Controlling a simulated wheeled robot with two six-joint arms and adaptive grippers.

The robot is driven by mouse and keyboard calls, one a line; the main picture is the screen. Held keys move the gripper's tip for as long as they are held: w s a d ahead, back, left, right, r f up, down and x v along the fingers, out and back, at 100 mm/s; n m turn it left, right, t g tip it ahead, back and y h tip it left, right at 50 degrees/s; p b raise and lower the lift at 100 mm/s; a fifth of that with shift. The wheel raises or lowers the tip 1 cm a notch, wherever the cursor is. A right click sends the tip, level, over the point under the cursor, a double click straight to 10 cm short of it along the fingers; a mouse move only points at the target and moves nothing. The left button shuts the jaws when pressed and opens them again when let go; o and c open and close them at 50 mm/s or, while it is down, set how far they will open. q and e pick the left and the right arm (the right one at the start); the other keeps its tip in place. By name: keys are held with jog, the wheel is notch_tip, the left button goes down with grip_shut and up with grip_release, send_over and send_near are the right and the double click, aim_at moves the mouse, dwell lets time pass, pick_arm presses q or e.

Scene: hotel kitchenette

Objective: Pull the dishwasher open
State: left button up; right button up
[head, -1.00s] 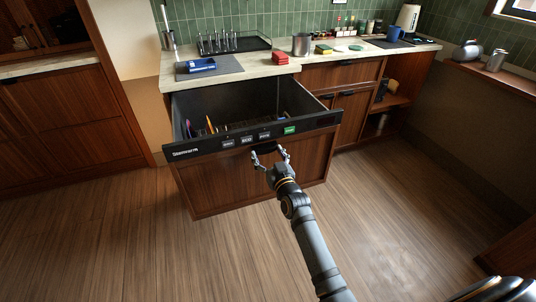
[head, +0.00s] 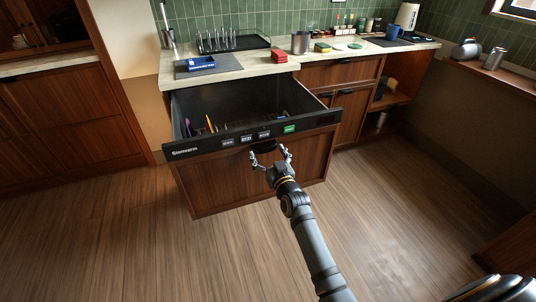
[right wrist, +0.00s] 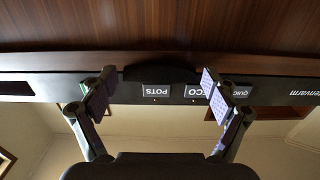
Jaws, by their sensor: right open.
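The dishwasher (head: 250,176) is a drawer type with a wooden front and a black control strip along its top edge. It stands pulled out from under the counter, with its dark tub (head: 245,103) exposed and several utensils inside. A dark handle recess (head: 264,146) sits below the strip. My right gripper (head: 269,154) is open just in front of that recess. In the right wrist view its two fingers (right wrist: 158,95) are spread on either side of the dark handle recess (right wrist: 160,73), with nothing clearly between them. My left gripper is not seen.
The counter (head: 252,72) above holds a blue box (head: 201,63), a dish rack (head: 235,43), red blocks (head: 279,56) and a metal canister (head: 300,43). Open shelves (head: 393,99) are at the right. The wooden floor (head: 110,235) in front is clear.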

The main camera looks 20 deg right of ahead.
jog(key=shift+s+f, duration=0.1)
jog(key=shift+s, duration=0.15)
jog(key=s, duration=1.1)
jog(key=shift+s+d, duration=0.2)
jog(key=shift+s, duration=0.05)
